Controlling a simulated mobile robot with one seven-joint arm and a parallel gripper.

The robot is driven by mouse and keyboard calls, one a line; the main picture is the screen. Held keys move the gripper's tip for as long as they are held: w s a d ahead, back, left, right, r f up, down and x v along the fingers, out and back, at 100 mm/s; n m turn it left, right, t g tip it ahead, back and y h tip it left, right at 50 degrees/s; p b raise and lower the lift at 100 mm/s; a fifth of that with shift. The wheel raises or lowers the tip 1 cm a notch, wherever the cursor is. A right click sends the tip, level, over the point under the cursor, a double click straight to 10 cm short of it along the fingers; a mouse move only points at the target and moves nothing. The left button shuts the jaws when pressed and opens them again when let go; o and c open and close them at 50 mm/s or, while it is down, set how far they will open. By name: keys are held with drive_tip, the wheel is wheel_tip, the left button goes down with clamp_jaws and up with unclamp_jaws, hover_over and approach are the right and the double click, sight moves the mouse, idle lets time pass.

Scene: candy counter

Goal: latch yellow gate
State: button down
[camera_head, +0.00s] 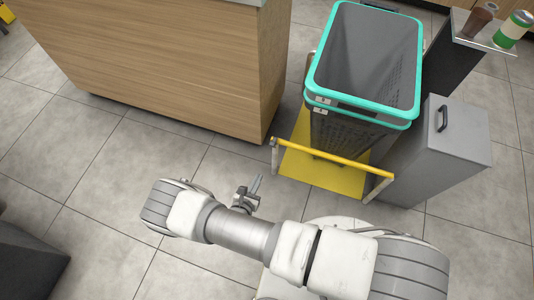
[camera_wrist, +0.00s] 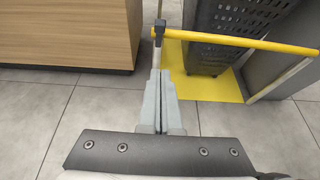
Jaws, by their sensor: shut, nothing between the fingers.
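The yellow gate (camera_head: 335,157) is a bar crossing in front of the grey crates, from a pale post (camera_head: 275,156) on the left to another upright on the right. In the wrist view the gate bar (camera_wrist: 235,40) runs from a dark fitting (camera_wrist: 158,32) at its left end toward the right. I cannot tell whether that end is engaged. My gripper (camera_head: 257,183) is left of and in front of the left post, apart from it in the head view. In the wrist view my gripper (camera_wrist: 160,78) is shut and empty, its fingertips pointing toward the post.
Stacked grey crates with a teal rim (camera_head: 361,101) stand behind the bar over a yellow floor plate (camera_head: 318,174). A wood-panelled counter (camera_head: 170,60) is at left, a grey cabinet (camera_head: 440,150) at right. Tiled floor in front is clear.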

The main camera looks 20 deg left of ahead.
idle(0.4)
drive_tip(key=b, duration=0.3)
approach(274, 143)
drive_tip(key=w+f, duration=0.4)
drive_tip(key=f, duration=0.1)
drive_tip(key=shift+w, duration=0.35)
